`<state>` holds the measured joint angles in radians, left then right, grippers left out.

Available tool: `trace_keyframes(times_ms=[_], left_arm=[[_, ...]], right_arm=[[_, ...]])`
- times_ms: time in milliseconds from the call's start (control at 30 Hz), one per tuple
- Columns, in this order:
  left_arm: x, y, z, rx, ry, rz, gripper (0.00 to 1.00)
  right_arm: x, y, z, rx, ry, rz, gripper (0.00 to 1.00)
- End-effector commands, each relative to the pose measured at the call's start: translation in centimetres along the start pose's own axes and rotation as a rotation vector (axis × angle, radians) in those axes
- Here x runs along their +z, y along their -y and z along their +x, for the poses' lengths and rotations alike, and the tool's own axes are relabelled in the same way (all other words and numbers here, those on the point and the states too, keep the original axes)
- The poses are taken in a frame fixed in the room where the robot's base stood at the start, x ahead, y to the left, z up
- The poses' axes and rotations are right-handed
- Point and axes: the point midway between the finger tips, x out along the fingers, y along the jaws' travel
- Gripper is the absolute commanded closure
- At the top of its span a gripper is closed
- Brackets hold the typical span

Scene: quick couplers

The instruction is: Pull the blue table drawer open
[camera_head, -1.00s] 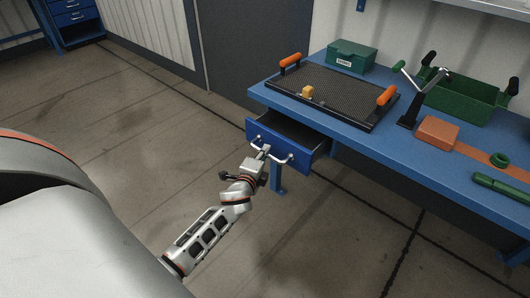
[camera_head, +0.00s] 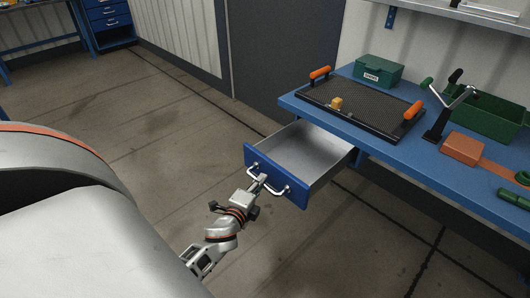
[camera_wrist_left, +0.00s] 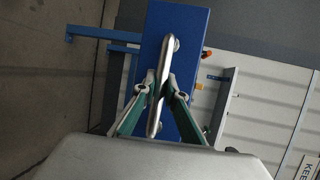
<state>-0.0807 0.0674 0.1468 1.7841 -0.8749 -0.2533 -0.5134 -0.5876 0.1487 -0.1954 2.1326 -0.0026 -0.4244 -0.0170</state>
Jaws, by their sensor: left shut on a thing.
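The blue table drawer (camera_head: 305,194) stands well open from under the blue table (camera_head: 385,143), and its grey inside (camera_head: 301,150) looks empty. A metal bar handle (camera_head: 270,181) runs across the drawer front. My left gripper (camera_head: 259,184) is at the handle's middle, in front of the drawer. In the left wrist view, the fingers of my left gripper (camera_wrist_left: 159,92) are shut on the handle (camera_wrist_left: 166,55), with the blue drawer front (camera_wrist_left: 190,30) behind it. My right gripper is not in view.
Bare floor (camera_head: 170,130) lies left of the drawer.

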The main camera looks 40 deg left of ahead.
Motion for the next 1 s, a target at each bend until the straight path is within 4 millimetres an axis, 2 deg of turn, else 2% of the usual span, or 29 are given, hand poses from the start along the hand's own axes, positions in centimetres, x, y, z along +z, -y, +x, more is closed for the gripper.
trace_keyframes(times_ms=[300,333,400,767,867,1000], left_arm=[[0.0,0.0,-0.1,-0.001,0.0,0.0,1.0],[0.0,0.0,0.0,-0.001,0.0,0.0,0.84],[0.0,0.0,0.0,-0.001,0.0,0.0,0.71],[0.0,0.0,-0.2,0.0,0.0,-0.001,0.71],[0.0,-0.1,-1.1,0.002,0.0,-0.001,0.71],[0.0,-0.2,-3.5,0.003,0.0,-0.003,0.71]], right_arm=[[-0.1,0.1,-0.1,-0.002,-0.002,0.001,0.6],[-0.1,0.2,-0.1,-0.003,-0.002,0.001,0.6],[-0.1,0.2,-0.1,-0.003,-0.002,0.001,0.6],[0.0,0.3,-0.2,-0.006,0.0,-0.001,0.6],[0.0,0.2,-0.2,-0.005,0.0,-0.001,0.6],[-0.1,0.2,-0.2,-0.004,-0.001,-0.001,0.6]])
